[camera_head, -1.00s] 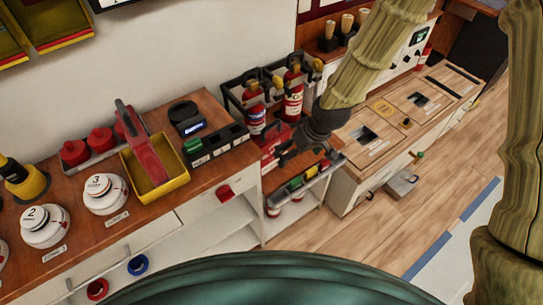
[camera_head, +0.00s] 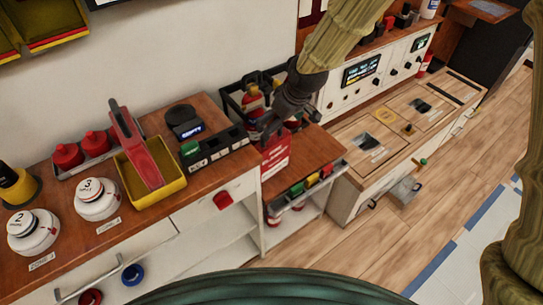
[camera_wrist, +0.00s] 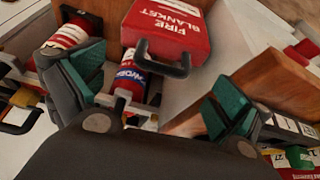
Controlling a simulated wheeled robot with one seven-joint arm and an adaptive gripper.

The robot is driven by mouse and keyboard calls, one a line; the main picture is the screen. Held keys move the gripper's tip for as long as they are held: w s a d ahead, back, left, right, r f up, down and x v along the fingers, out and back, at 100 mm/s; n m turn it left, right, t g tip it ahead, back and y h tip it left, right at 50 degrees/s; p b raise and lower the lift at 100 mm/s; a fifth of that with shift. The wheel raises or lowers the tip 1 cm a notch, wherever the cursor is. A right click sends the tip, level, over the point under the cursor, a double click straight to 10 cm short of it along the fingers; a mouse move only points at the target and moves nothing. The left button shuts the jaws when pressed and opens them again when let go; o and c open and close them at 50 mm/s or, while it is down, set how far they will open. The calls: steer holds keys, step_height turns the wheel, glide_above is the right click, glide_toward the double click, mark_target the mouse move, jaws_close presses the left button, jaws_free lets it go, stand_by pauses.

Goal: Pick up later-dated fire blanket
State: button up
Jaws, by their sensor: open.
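A red fire blanket pack (camera_head: 275,158) with white lettering and a black handle stands on the wooden counter in the head view. In the wrist view the pack (camera_wrist: 167,28) reads "FIRE BLANKET", and its black handle loop points toward my gripper. I cannot read a date on it, and no second blanket can be made out for certain. My gripper (camera_head: 272,127) is just above and behind the pack in the head view. In the wrist view its teal-padded fingers (camera_wrist: 150,90) are wide apart with nothing held between them; the handle is beyond and between them.
Red extinguishers (camera_head: 253,100) stand in a black rack (camera_head: 232,98) close behind my gripper; an extinguisher (camera_wrist: 128,78) shows near the fingers. A yellow bin (camera_head: 173,188) and a black block with a green switch (camera_head: 190,148) are to the left. Floor (camera_head: 400,230) is clear at right.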

glide_above(271, 152)
steer(key=w, duration=0.3)
steer(key=shift+s+d+f+p, duration=0.15)
steer(key=shift+f+p, duration=0.05)
steer(key=shift+f, duration=1.15)
steer(key=shift+s+d+f+p, duration=0.1)
steer(key=shift+f+p, duration=0.1)
steer(key=shift+f, duration=1.1)
steer(key=c, duration=1.8)
steer(key=shift+c, duration=1)
steer(key=shift+r, duration=0.2)
